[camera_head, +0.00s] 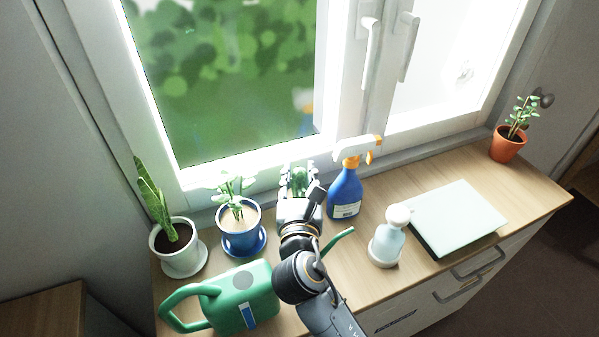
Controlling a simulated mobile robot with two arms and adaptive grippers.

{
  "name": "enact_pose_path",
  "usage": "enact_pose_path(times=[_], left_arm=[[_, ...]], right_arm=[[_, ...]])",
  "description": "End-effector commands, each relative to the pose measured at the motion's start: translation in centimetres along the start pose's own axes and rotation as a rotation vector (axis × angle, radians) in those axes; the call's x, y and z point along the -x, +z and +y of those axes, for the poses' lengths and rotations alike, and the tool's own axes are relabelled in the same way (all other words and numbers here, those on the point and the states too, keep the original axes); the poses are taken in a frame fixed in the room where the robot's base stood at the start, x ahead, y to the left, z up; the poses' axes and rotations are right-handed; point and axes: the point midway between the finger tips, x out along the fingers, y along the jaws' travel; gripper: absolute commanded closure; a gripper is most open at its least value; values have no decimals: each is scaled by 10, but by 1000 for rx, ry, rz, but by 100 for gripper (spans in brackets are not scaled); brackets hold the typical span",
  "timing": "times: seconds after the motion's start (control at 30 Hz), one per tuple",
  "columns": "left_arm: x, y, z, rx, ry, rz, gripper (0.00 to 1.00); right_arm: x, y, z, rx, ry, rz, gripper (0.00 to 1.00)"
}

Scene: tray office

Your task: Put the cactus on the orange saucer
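The green cactus (298,179) shows near the window, between the blue pot and the spray bottle. My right gripper (297,174) is at the cactus, with its fingers on either side of it. Whether the fingers press on the cactus or its pot cannot be told, because the gripper body hides the lower part. No orange saucer can be made out; the area under and behind my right gripper is hidden. My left gripper is not in view.
A blue pot on a blue saucer (245,249), a white pot (179,249) and a green watering can (240,296) stand left. A blue spray bottle (345,193), soap dispenser (387,240), closed laptop (457,219) and terracotta pot (507,147) stand right. Bare wood lies before the dispenser.

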Motion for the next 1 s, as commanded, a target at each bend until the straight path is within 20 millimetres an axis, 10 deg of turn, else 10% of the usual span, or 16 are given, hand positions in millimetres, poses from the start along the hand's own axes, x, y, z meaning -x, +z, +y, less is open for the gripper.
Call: enact_pose_path(times=[0.47, 1.0], left_arm=[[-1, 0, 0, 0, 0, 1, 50], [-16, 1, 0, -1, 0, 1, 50]], right_arm=[[7, 2, 0, -1, 1, 0, 51], [108, 1, 0, 0, 1, 1, 51]])
